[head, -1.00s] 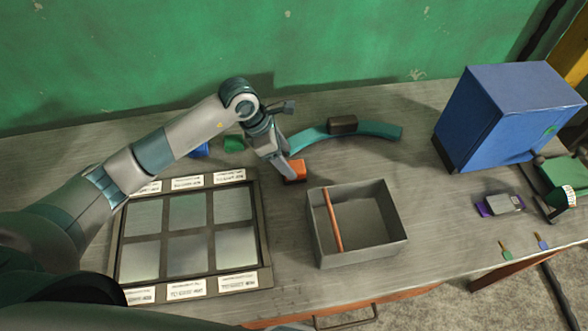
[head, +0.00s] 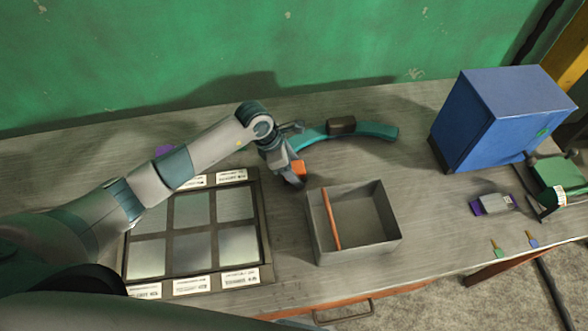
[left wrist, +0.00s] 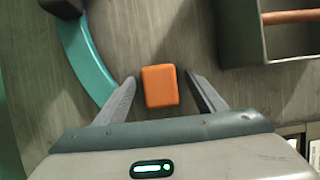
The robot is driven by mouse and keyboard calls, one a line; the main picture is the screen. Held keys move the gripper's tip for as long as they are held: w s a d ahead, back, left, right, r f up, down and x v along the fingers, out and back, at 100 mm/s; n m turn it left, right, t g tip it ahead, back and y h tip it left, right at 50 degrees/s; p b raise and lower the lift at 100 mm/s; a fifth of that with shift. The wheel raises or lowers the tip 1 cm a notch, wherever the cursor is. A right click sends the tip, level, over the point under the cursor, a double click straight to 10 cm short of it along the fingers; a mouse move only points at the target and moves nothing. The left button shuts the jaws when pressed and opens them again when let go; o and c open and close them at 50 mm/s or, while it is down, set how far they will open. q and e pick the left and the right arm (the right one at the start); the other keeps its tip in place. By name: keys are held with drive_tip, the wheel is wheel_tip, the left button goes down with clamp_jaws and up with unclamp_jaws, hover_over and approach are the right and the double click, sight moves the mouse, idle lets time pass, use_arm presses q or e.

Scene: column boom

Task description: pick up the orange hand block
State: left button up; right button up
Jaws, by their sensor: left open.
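The orange hand block (head: 299,168) lies on the grey bench between the tray and the open box, partly covered by my left gripper in the head view. My left gripper (head: 296,177) is over it. In the left wrist view the orange block (left wrist: 160,87) shows between the two open fingers, with a gap on each side. The fingers straddle it and do not appear to touch it. How far the fingertips are above the bench is hard to tell. My right gripper is not in view.
A grey open box (head: 358,250) with an orange divider rod stands just right of the block. A teal curved piece (head: 376,131) with a dark block (head: 341,125) lies behind. A compartment tray (head: 262,230) is left; a blue cabinet (head: 490,115) stands right.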

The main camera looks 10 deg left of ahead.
sight(294, 166)
use_arm(q)
drive_tip(key=c, duration=1.2)
drive_tip(key=shift+o, duration=0.4)
drive_tip(key=shift+r, duration=0.2)
drive_tip(key=shift+w+r+b, duration=0.1)
drive_tip(key=shift+r+b, duration=0.35)
drive_tip(key=shift+r, duration=0.1)
wheel_tip(294, 166, up, 8)
drive_tip(key=b, duration=0.3)
drive_tip(key=shift+f, duration=0.25)
drive_tip(key=shift+r, duration=0.6)
